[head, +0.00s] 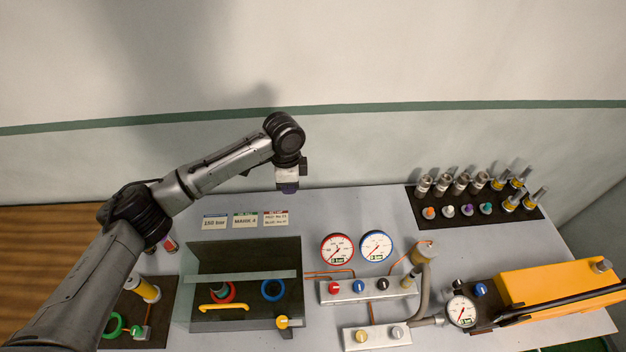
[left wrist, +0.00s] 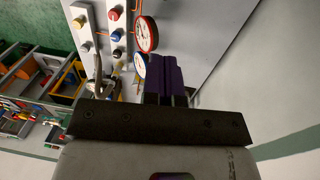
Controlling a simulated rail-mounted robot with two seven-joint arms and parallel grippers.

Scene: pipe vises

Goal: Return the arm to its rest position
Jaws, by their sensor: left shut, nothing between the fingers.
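My left arm (head: 215,170) reaches in from the lower left in the head view. Its wrist is bent down above the back part of the grey bench. My left gripper (head: 288,188) points down, shut and empty, behind the two dial gauges and right of the small label cards. In the left wrist view its dark purple fingers (left wrist: 168,80) are together with nothing between them. My right gripper does not show in either view.
A black rack (head: 415,199) of fittings is at the back right, a yellow case (head: 550,283) at the front right. The wall is behind.

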